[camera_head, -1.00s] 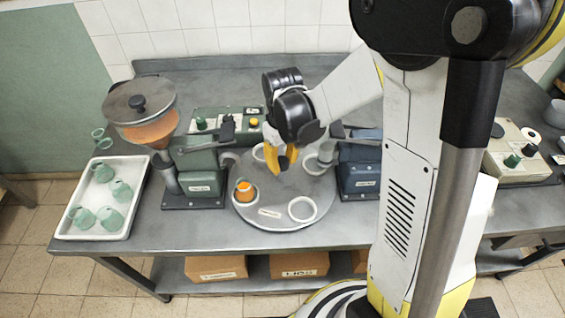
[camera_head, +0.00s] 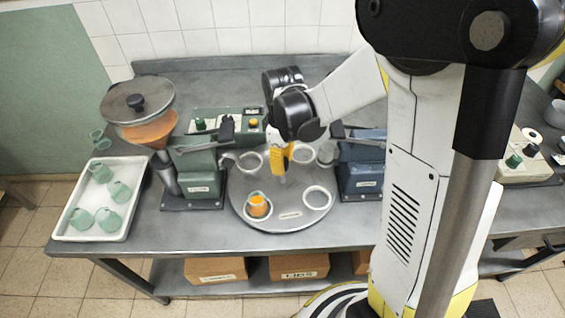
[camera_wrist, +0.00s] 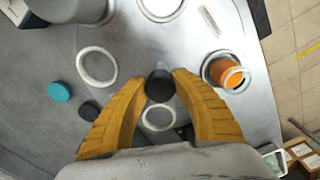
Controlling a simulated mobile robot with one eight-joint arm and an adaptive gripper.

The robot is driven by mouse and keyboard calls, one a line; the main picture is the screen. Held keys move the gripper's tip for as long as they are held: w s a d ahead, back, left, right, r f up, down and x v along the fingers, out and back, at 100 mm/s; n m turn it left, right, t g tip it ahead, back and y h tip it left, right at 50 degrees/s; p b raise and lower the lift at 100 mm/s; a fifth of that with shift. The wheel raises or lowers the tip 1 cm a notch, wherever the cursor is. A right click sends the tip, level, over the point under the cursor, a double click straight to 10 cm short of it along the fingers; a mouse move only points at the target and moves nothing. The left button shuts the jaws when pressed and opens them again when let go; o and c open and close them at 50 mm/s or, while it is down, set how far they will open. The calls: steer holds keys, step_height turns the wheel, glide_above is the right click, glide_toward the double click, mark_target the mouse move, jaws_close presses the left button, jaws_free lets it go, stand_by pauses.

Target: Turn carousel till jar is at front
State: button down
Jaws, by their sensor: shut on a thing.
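The round grey carousel (camera_head: 281,219) lies on the bench with white rings around its top. The jar (camera_head: 258,206), with orange contents, sits in a ring at the carousel's front left. It also shows in the wrist view (camera_wrist: 225,74), right of my fingers. My gripper (camera_head: 281,172) is over the carousel's middle, pointing down. In the wrist view, its two yellow fingers (camera_wrist: 158,88) are shut on a dark centre knob (camera_wrist: 159,88). The other rings, such as the front-right one (camera_head: 318,197), look empty. The arm hides part of the carousel's back.
A green machine with a hopper (camera_head: 138,103) stands left of the carousel and a blue one (camera_head: 360,178) right of it. A white tray (camera_head: 75,228) of green cups is at far left. The bench front is clear.

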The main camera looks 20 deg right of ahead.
steer(key=shift+n+b, duration=0.3)
steer(key=shift+n, duration=3.2)
steer(key=shift+d, duration=0.1)
steer(key=c, duration=1)
jaws_free()
steer(key=shift+r, duration=0.1)
step_height(320, 180, up, 12)
